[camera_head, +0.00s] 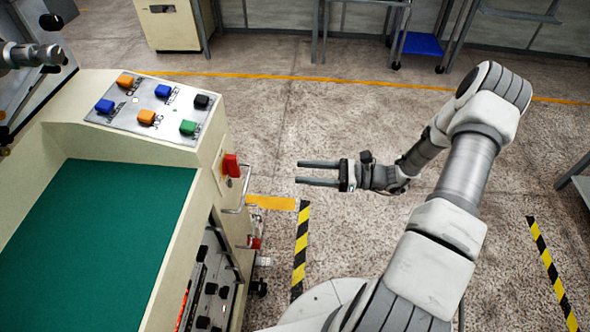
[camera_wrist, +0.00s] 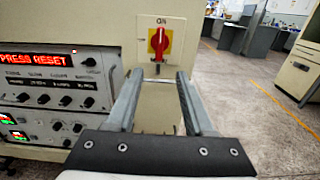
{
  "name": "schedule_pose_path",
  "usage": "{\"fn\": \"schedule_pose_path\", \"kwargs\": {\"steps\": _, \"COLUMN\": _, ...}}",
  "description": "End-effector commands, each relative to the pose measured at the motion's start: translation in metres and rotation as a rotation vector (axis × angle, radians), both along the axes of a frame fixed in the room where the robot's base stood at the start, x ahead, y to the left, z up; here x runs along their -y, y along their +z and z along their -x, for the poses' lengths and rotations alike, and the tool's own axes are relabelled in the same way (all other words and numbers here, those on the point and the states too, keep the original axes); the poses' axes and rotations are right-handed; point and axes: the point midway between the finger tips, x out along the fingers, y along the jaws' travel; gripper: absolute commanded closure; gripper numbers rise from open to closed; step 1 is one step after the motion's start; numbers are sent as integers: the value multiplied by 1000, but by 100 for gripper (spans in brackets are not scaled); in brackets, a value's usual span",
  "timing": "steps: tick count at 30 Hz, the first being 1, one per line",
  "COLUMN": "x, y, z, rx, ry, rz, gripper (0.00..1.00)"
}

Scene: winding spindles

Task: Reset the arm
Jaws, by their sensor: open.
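My arm reaches forward over the floor on the right in the head view. My gripper (camera_head: 319,173) is open and empty, pointing left toward the side of the machine, with a clear gap between them. In the wrist view my gripper (camera_wrist: 156,88) shows two parallel fingers apart, with nothing between them. Ahead of the fingers is a red rotary switch (camera_wrist: 159,41) on a yellow plate, marked ON above it. The same red switch (camera_head: 231,165) shows on the machine's side in the head view.
The cream machine (camera_head: 150,172) has a green top (camera_head: 90,240) and a panel of coloured buttons (camera_head: 150,107). A wrist-view display (camera_wrist: 37,60) reads PRESS RESET. Handles (camera_head: 240,195) stick out from its side. Open floor (camera_head: 330,120) lies beyond my gripper.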

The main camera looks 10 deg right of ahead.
Motion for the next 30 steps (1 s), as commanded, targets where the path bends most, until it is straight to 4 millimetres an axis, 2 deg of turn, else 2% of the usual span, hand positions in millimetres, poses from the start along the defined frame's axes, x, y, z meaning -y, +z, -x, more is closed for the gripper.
{"fn": "schedule_pose_path", "kwargs": {"steps": 17, "x": 0, "y": 2, "z": 1, "rx": 4, "ry": 9, "rz": 9, "gripper": 48}}
{"fn": "schedule_pose_path", "kwargs": {"steps": 22, "x": -9, "y": 22, "z": 7, "rx": 46, "ry": 97, "rz": 102, "gripper": 48}}
{"fn": "schedule_pose_path", "kwargs": {"steps": 30, "x": -30, "y": 74, "z": 34, "rx": 181, "ry": 350, "rz": 391, "gripper": 48}}
